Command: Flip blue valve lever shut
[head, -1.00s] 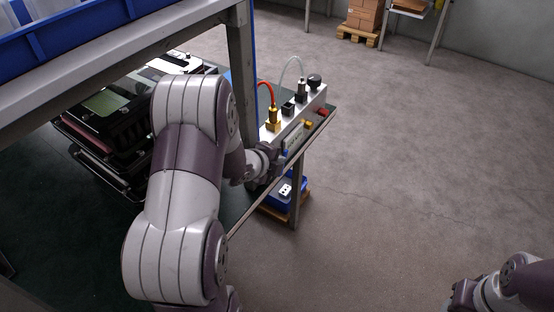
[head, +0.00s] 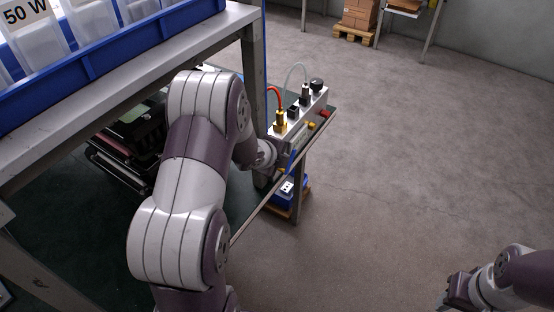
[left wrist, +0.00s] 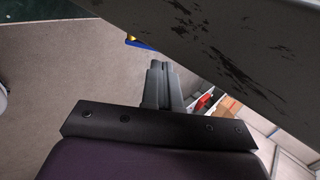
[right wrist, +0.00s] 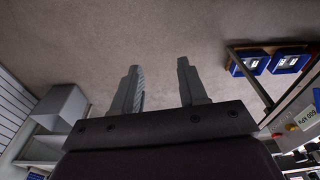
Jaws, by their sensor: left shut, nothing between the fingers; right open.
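The blue valve lever (head: 292,160) shows in the head view at the near end of the grey manifold block (head: 316,104), slanting down past the table edge. My left gripper (head: 270,156) is just left of the lever and partly hidden by my own arm; I cannot tell whether they touch. In the left wrist view the left fingers (left wrist: 160,84) are shut together with nothing between them. My right gripper (head: 449,296) is far off at the lower right in the head view. Its fingers (right wrist: 158,84) are apart and empty in the right wrist view.
The block carries a brass fitting (head: 280,121) with a red hose, a clear hose and a black knob (head: 317,84). A shelf (head: 150,84) with a blue bin (head: 160,40) overhangs on the left. A blue bin (head: 284,199) sits low under the table corner.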

